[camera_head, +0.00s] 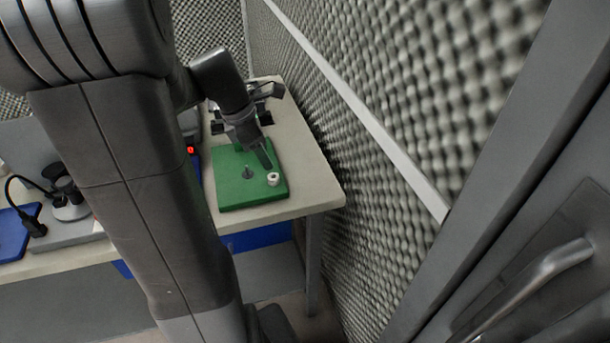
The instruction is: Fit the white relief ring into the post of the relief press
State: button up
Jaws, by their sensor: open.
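The small white ring (273,179) rests on the right part of a green board (232,197) on the table. My gripper (264,158) is open and reaches down over the board just behind the ring. Nothing shows between its fingers. Its fingers are small in this view, and the gap from them to the ring is hard to judge.
The pale table (308,187) ends close right of the board, beside a foam-covered wall (360,180). A device with a red display (191,150) stands left of the board. Dark equipment and a cable (36,228) lie at far left. A door handle (540,268) is at lower right.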

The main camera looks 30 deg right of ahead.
aim_at(274, 179)
jog(key=x, duration=0.7)
jog(key=shift+w+a+f+b, duration=0.15)
jog(key=shift+a+f+b, duration=0.05)
jog(key=shift+f+b, duration=0.1)
jog(key=shift+c, duration=0.4)
jog(key=c, duration=1)
